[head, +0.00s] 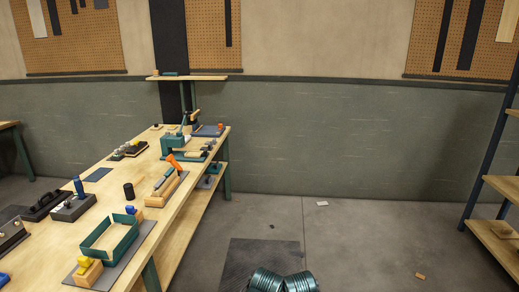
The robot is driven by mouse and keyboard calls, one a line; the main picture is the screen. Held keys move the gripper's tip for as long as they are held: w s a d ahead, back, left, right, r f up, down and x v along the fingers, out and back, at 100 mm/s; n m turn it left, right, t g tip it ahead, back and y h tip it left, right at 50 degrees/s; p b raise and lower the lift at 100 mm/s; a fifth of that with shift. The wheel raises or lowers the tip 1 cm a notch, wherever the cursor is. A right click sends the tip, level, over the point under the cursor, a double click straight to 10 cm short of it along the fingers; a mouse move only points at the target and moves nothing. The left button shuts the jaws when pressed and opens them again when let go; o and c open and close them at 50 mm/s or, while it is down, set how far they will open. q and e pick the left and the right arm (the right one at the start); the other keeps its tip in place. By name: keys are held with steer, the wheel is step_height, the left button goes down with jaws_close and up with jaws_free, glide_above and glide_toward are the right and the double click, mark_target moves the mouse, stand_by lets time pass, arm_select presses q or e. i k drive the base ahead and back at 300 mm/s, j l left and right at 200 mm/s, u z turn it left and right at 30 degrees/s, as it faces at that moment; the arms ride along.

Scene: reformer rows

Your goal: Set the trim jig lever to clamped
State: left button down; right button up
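A wooden jig (161,190) with a raised orange lever (174,161) stands near the right edge of the workbench. Neither of my grippers is in the head view.
The long workbench (98,207) also holds a green open frame (110,236) on a grey mat, a black cylinder (128,191), a blue-handled block (75,207) and a green press (184,143) at the far end. Open floor (360,235) lies right of the bench. Shelving (495,240) stands at right.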

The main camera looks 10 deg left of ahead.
mark_target(170, 158)
steer(key=i+u, duration=0.15)
steer(key=i, duration=0.75)
steer(key=i+l+u, duration=0.1)
steer(key=i, duration=0.8)
steer(key=i+u, duration=0.5)
steer(key=i, duration=1.15)
